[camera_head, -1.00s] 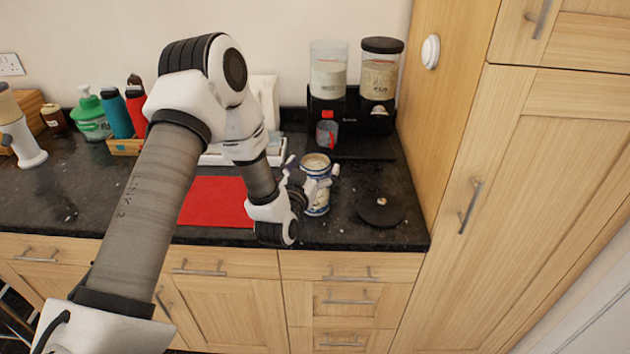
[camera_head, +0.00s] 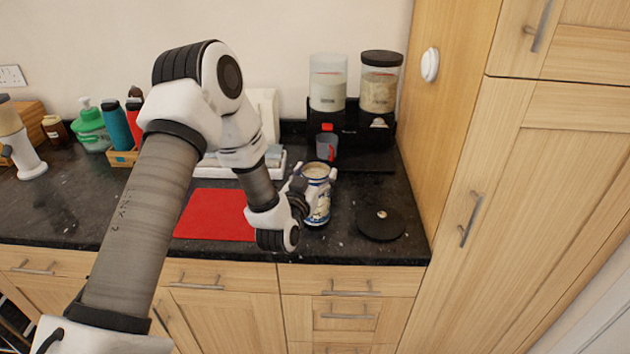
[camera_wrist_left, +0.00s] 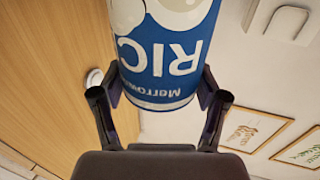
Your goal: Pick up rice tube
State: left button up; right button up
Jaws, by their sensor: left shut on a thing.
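The rice tube (camera_head: 319,210) is a white and blue container with a pale open top, upright at the counter's front, right of the red mat. In the left wrist view the tube (camera_wrist_left: 160,60) shows a blue band with upside-down lettering reading "RIC". My left gripper (camera_head: 305,188) has its fingers on either side of the tube and is shut on it. In the left wrist view both fingers of the gripper (camera_wrist_left: 159,98) press against its sides. I cannot tell whether its base touches the counter. My right gripper is not in view.
A red mat (camera_head: 215,215) lies left of the tube and a round black disc (camera_head: 381,225) lies to its right. A tall wooden cabinet (camera_head: 450,110) bounds the right side.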

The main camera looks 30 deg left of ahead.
pick_arm(q)
notch_tip(320, 180, up, 2)
jog(key=shift+s+r+b, duration=0.1)
jog(key=shift+r+b, duration=0.15)
jog(key=shift+b, duration=0.15)
jog(key=s+r+p, duration=0.1)
jog(key=s+p, duration=0.7)
jog(key=s, duration=0.8)
jog(key=shift+d+r+p, duration=0.15)
jog(key=shift+r+p, duration=0.1)
jog(key=shift+p, duration=0.1)
jog(key=shift+w, duration=0.1)
